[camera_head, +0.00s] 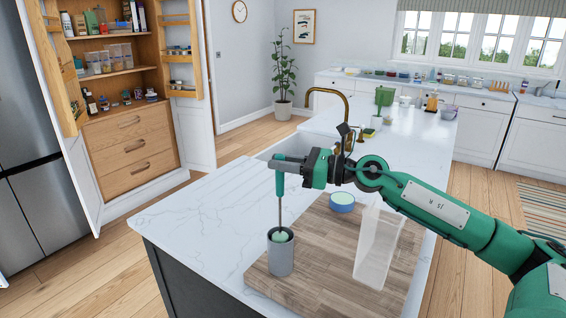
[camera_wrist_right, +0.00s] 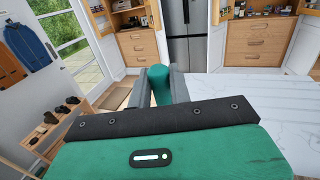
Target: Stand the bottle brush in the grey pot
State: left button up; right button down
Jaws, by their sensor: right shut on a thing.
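The bottle brush (camera_head: 280,206) has a teal handle, a thin grey shaft and a pale green head. It hangs upright with its head down. My right gripper (camera_head: 277,162) is shut on the top of its handle. In the right wrist view the handle (camera_wrist_right: 160,86) shows between the two grey fingers. The grey pot (camera_head: 280,258) stands upright on the wooden board, directly below the gripper. The brush head shows at the pot's mouth, its lower part hidden by the near rim. I cannot tell whether it touches the pot's bottom. My left gripper is not in view.
The wooden board (camera_head: 322,280) also bears a clear upright container (camera_head: 378,248) and a small blue bowl (camera_head: 342,202), both right of the pot. A brass tap (camera_head: 330,93) and sink lie behind. The white worktop (camera_head: 205,225) left of the pot is clear.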

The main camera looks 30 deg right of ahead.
jog(key=c, duration=1.2)
grip_release()
pick_arm(q)
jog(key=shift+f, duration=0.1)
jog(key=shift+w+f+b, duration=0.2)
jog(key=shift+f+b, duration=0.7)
jog(key=shift+b, duration=0.15)
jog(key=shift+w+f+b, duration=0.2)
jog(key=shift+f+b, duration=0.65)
jog(key=shift+b, duration=0.2)
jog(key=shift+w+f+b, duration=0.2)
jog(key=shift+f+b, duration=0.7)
jog(key=shift+b, duration=0.15)
pick_arm(e)
jog(key=v, duration=1.3)
jog(key=shift+s+d, duration=0.25)
jog(key=shift+d, duration=0.05)
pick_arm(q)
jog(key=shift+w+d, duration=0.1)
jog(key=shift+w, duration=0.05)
